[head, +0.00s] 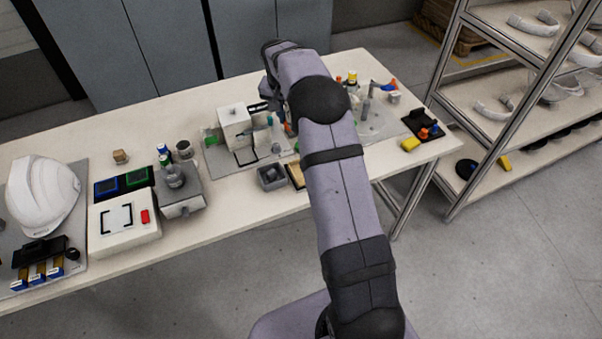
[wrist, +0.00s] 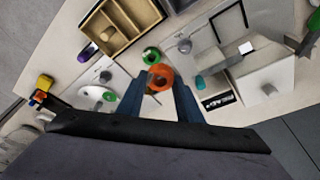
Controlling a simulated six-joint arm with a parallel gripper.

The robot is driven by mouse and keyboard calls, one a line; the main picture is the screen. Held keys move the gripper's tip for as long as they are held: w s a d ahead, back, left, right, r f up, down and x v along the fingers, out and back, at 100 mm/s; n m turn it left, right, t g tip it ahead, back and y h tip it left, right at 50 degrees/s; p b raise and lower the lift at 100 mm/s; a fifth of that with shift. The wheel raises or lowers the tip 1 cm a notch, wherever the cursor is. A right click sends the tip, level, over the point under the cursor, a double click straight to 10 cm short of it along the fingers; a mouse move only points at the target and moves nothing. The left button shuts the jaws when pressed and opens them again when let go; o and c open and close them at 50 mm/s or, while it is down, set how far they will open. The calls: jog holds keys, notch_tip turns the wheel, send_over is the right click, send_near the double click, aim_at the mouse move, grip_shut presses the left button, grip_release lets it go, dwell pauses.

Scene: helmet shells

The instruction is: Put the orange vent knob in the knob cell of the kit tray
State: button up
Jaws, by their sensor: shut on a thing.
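The orange vent knob (wrist: 160,77) shows in the wrist view as a round orange piece between the fingertips of my gripper (wrist: 161,88). My gripper is shut on it, and the fingers hide part of its sides. The kit tray (wrist: 126,42), a light wooden box with dividers, lies at the top left of the wrist view, apart from the knob. In the head view only a tan edge of the tray (head: 294,178) shows beside my arm. I cannot tell which compartment is the knob cell. My arm hides much of the work area in the head view.
A green ring (wrist: 151,55) lies close to the knob. A white block-shaped fixture (head: 234,125) stands left of my gripper. A grey bin (head: 271,178) sits by the table's front edge. A white helmet shell (head: 42,195) stands far left. A yellow block (head: 410,144) lies at the right.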

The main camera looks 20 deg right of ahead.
jog(key=s+a+n+y, duration=0.3)
jog(key=s+a+n, duration=0.7)
jog(key=s, duration=0.4)
jog(key=n+g+y+b, duration=0.1)
jog(key=n+y+b, duration=0.1)
jog(key=n, duration=1.1)
send_over(299, 174)
jog(key=f, duration=0.1)
jog(key=shift+s+d+n+g, duration=0.1)
jog(key=shift+d+n+g, duration=0.4)
jog(key=shift+n, duration=0.4)
jog(key=shift+f+p, duration=1.3)
jog(key=shift+f, duration=3.65)
jog(key=shift+f, duration=0.15)
jog(key=o, duration=0.6)
jog(key=shift+o, duration=0.6)
